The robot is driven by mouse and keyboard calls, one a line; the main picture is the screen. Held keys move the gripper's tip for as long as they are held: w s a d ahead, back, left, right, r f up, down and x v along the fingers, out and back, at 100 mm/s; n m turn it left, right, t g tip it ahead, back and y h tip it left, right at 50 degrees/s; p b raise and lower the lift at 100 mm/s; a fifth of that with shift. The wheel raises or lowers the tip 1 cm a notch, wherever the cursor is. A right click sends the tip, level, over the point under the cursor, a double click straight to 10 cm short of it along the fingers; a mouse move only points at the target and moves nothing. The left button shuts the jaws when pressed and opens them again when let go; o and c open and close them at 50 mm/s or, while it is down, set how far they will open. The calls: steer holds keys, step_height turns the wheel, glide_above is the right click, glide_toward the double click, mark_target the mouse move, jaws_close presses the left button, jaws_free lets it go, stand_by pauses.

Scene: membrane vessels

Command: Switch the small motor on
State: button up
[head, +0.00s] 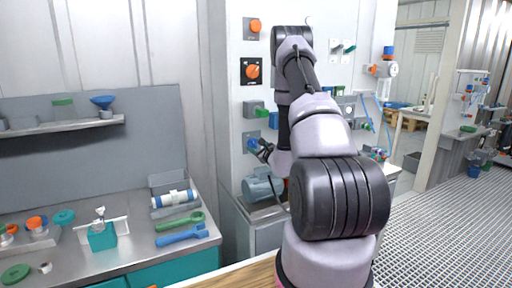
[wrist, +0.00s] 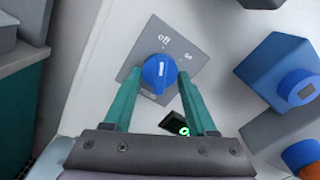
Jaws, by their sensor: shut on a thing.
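The blue rotary knob (wrist: 153,79) sits on a grey square plate (wrist: 133,70) marked "off" and, to the right, what reads as "on". The white line on the knob points up, roughly towards "off". In the wrist view my gripper (wrist: 160,76) has one teal finger on each side of the knob and is shut on it. In the head view my gripper (head: 262,149) is at the knob plate (head: 249,142) on the white panel, partly hidden by my arm. A blue-grey motor (head: 262,187) lies below it on the cabinet.
Above the knob are a green-handled fitting (head: 255,109) and two orange knobs, the lower one (head: 252,72) on a black plate. A blue box (wrist: 275,65) stands right of the knob in the wrist view. A small green-lit display (wrist: 180,126) is below it.

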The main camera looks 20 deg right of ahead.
steer(key=shift+m, duration=0.3)
steer(key=m, duration=0.5)
steer(key=shift+m, duration=0.3)
steer(key=m, duration=0.5)
steer(key=shift+s+a+f, duration=0.1)
steer(key=shift+a, duration=0.05)
steer(key=shift+m, duration=0.4)
steer(key=o, duration=1.3)
steer(key=shift+o, duration=0.2)
steer(key=s, duration=1)
steer(key=shift+s+d, duration=0.2)
steer(key=shift+s, duration=0.2)
